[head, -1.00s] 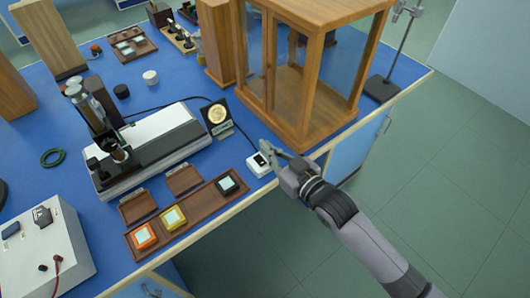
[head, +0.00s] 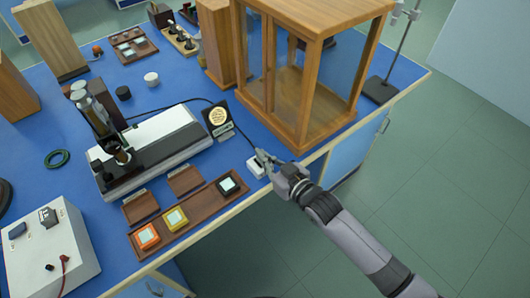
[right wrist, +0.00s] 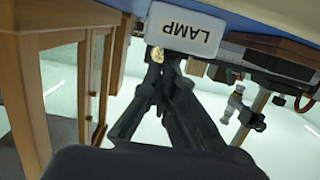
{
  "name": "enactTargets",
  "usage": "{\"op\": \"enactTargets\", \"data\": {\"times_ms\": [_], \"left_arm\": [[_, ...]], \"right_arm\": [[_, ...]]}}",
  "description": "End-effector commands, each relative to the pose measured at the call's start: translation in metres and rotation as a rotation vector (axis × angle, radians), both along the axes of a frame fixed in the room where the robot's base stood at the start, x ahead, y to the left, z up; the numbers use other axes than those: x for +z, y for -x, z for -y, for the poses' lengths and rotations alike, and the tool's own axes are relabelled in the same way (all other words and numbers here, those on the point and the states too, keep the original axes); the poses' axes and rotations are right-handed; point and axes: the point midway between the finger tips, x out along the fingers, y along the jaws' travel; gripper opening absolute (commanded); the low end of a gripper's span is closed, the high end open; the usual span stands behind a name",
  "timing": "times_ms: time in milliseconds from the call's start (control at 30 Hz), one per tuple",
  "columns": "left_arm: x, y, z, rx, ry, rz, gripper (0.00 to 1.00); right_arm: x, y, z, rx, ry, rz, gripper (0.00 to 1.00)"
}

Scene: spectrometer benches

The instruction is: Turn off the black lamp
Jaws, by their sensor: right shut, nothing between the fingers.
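A small white switch box (head: 255,169) sits near the bench's front edge, with a dark cable running to it. In the right wrist view its face (right wrist: 186,30) reads LAMP, upside down. My right gripper (head: 265,157) is at the box's top, shut and empty; its fingertips (right wrist: 165,57) are close together beside the box. They cover the box's dark switch, so its position is hidden, and I cannot tell whether they touch it. A black instrument with upright cylinders (head: 92,113) stands on a white-topped base; which part is the lamp is unclear. My left gripper is out of view.
A glass-sided wooden cabinet (head: 300,88) stands close behind my right gripper. A black plate with a pale round disc (head: 218,131) is left of it. A brown tray (head: 158,246) with coloured square buttons lies along the front edge. The floor to the right is clear.

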Motion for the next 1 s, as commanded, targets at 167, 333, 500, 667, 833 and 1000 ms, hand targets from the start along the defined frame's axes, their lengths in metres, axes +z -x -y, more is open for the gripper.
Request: {"op": "enactTargets", "data": {"times_ms": [167, 333, 500, 667, 833, 1000], "left_arm": [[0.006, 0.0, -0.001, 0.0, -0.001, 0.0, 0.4], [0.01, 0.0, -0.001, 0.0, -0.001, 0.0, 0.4], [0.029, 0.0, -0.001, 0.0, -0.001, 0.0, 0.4], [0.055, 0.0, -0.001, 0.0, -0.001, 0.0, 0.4], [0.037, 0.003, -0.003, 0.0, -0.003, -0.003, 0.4], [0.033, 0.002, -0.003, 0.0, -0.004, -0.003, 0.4]], "right_arm": [[-0.001, 0.0, 0.0, 0.0, 0.012, -0.017, 0.0], [0.003, -0.001, 0.0, 0.0, 0.012, -0.016, 0.0], [0.024, -0.005, 0.0, -0.002, 0.012, -0.016, 0.0], [0.052, -0.012, 0.001, -0.005, 0.012, -0.016, 0.0], [0.051, 0.02, 0.023, -0.004, 0.013, -0.019, 0.0], [0.063, 0.044, 0.04, -0.004, 0.014, -0.017, 0.0]]}}
